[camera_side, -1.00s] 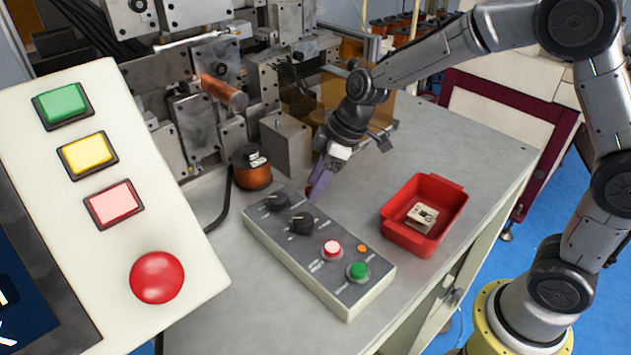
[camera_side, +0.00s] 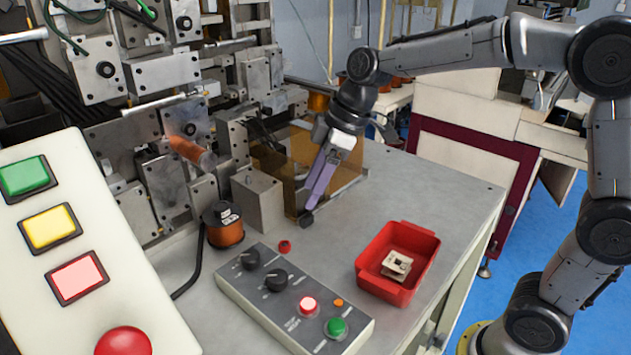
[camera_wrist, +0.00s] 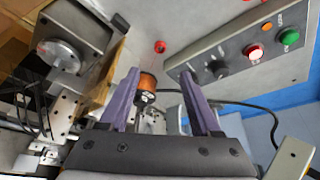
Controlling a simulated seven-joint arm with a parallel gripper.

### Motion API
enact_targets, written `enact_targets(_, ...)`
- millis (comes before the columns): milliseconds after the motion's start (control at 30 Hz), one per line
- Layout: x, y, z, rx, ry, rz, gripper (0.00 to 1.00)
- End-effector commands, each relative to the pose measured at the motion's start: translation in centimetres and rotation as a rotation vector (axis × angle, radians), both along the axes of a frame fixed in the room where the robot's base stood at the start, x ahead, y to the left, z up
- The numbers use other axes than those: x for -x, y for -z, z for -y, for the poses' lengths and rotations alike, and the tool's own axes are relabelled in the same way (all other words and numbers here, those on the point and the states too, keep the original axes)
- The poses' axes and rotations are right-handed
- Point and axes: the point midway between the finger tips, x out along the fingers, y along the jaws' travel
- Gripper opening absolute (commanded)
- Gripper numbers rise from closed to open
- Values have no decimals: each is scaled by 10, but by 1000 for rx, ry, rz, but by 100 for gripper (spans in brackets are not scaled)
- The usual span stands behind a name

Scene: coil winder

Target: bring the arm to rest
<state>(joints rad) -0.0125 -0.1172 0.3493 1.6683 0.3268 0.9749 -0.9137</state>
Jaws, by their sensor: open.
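My gripper (camera_side: 308,216) has purple fingers. In the side view it hangs tilted above the grey table, behind the control box and in front of the amber guard. In the wrist view my gripper (camera_wrist: 160,80) has its two fingers apart, with nothing held between them. A small red piece (camera_side: 285,247) lies on the table just behind the control box. It also shows in the wrist view (camera_wrist: 160,47), beyond the fingertips.
The control box (camera_side: 293,300) with knobs and lit buttons stands at the front. A red tray (camera_side: 417,277) holds a small pale part (camera_side: 397,264). A copper spool (camera_side: 223,229) and the winder's metal blocks (camera_side: 258,200) stand left of my gripper.

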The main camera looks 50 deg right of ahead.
Motion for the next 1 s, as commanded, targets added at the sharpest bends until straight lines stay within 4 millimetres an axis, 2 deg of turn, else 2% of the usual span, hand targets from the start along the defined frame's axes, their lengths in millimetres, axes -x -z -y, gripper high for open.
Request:
enact_targets(467,2,-7,2,1,1,2,64)
enact_targets(600,12,-32,3,1,0,64,64)
enact_targets(667,28,-45,5,10,0,97,64)
enact_targets(767,70,-60,13,32,42,144,64)
enact_targets(800,89,-62,17,37,79,155,64)
enact_targets(867,118,-61,24,42,149,167,64)
enact_targets(1000,177,-41,40,34,345,175,64)
